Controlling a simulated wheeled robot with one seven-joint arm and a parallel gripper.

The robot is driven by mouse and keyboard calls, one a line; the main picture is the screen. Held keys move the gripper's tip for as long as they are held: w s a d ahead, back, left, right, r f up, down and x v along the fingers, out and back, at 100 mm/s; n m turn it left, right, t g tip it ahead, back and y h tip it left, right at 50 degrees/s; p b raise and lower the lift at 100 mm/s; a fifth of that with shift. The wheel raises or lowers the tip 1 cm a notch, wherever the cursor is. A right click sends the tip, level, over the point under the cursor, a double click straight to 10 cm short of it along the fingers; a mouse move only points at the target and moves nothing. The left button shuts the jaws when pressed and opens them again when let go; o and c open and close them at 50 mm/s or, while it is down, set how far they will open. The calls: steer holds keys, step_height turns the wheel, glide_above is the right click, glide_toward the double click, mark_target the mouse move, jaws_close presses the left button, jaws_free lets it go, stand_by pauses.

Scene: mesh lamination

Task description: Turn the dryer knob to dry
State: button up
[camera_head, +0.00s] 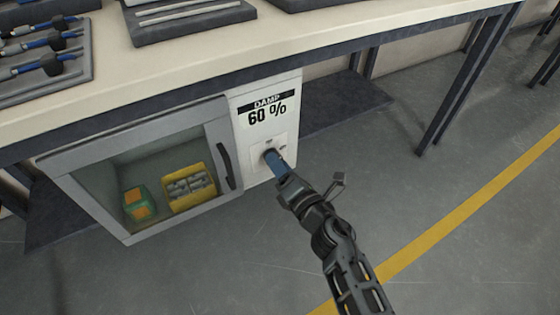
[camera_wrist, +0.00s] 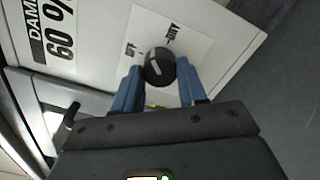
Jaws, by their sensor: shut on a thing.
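The dryer stands under the workbench; its white control panel (camera_head: 262,122) reads "DAMP 60 %". Which label the knob points to is unclear. My gripper (camera_wrist: 158,82) has blue fingers on both sides of the knob and is shut on it. In the head view my gripper (camera_head: 274,160) reaches the panel and mostly hides the knob.
The dryer's glass door (camera_head: 140,180) is closed, with a dark handle (camera_head: 225,166); a yellow bin (camera_head: 190,187) and a green-orange box (camera_head: 137,203) are inside. The workbench (camera_head: 300,40) overhangs the dryer. Bench legs (camera_head: 455,90) stand to the right. The floor in front is clear.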

steer(key=m+p, duration=0.4)
steer(key=m, duration=0.4)
steer(key=shift+m, duration=0.4)
steer(key=shift+f, duration=0.1)
steer(key=shift+d, duration=0.1)
steer(key=o, duration=1.1)
steer(key=shift+c, duration=0.2)
steer(key=p+v, duration=0.3)
steer(key=v, duration=0.4)
steer(key=shift+s+d, duration=0.2)
steer(key=shift+s, duration=0.15)
